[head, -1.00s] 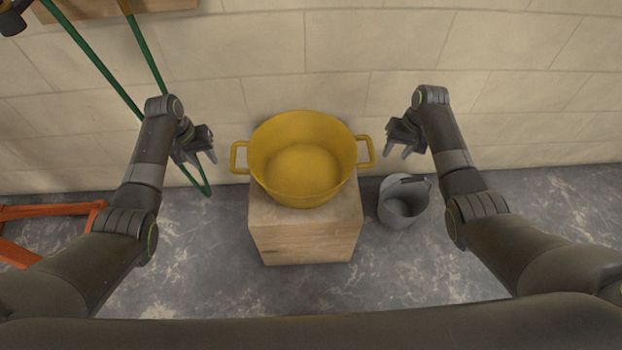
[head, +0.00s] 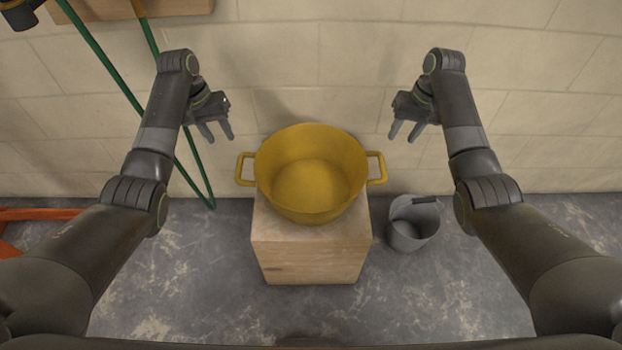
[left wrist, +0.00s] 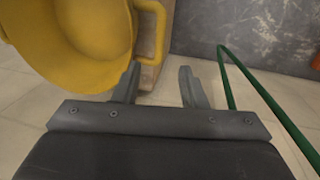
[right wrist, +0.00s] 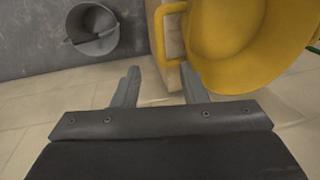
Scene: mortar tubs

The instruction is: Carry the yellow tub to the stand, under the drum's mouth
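The yellow tub (head: 311,180) is empty and stands upright on a wooden block (head: 310,256) in the middle of the head view, with a handle on each side. My left gripper (head: 218,137) is open and empty, above and to the left of the tub's left handle (head: 245,168). My right gripper (head: 401,138) is open and empty, above and to the right of the right handle (head: 377,167). The left wrist view shows the left handle (left wrist: 158,32) just beyond the open fingers (left wrist: 158,86). The right wrist view shows the right handle (right wrist: 160,32) beyond those fingers (right wrist: 157,88). I cannot make out the stand or the drum.
A grey bucket (head: 412,226) stands on the floor right of the block. A green pole or hose (head: 110,78) leans at the left. An orange frame (head: 18,222) lies at the left edge. A pale block wall (head: 320,50) is behind the tub. The floor in front is clear.

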